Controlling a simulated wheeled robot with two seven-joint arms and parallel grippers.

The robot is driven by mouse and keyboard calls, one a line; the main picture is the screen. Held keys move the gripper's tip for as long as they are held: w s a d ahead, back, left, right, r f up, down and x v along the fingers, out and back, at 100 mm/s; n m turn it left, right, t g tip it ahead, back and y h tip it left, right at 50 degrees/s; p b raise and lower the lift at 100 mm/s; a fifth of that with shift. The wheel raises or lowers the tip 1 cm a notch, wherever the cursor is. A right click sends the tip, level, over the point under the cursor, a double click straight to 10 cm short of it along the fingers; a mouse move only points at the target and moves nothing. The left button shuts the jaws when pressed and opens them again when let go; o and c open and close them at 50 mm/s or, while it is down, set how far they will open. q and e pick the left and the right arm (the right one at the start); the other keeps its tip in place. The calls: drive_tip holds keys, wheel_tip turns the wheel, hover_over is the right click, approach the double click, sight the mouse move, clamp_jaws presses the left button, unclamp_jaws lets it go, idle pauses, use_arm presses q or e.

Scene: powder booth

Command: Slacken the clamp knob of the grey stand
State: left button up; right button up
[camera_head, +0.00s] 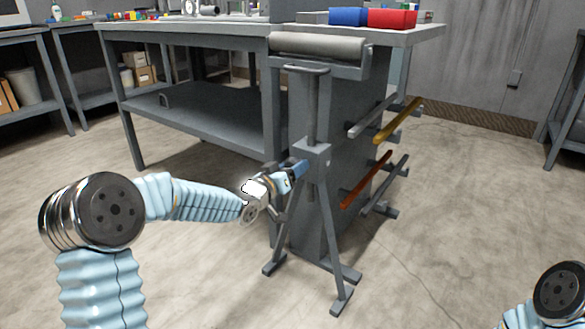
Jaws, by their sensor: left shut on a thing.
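The grey stand (312,152) is upright on the floor in the head view, with splayed legs, a central post and a long roller (318,46) at its top. My left arm reaches in from the left, and my left gripper (299,169) is at the left side of the stand's collar, just below the post. It is shut on the clamp knob, which is mostly hidden by the fingers. Of my right arm only a part shows at the lower right corner; its gripper is out of view.
A grey workbench (200,107) stands behind and left of the stand, with blue (348,17) and red (391,19) bins on top. A rack with a yellow bar (398,121) and an orange bar (366,180) is close behind on the right. Floor at right is clear.

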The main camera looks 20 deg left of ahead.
use_arm(q)
drive_tip(key=n, duration=0.3)
drive_tip(key=shift+f+n+p, duration=0.1)
drive_tip(key=shift+n+p, duration=0.2)
drive_tip(key=shift+n, duration=0.1)
drive_tip(key=n+p, duration=0.1)
drive_tip(key=n, duration=0.3)
drive_tip(key=shift+d+n, duration=0.1)
drive_tip(key=shift+n, duration=0.2)
drive_tip(key=n+p, duration=0.1)
drive_tip(key=n, duration=0.3)
drive_tip(key=shift+s, duration=0.1)
drive_tip(key=shift+n+p, duration=0.3)
drive_tip(key=shift+n, duration=1.5)
drive_tip(key=shift+d, duration=0.1)
drive_tip(key=o, duration=1)
drive_tip(key=shift+r, duration=0.2)
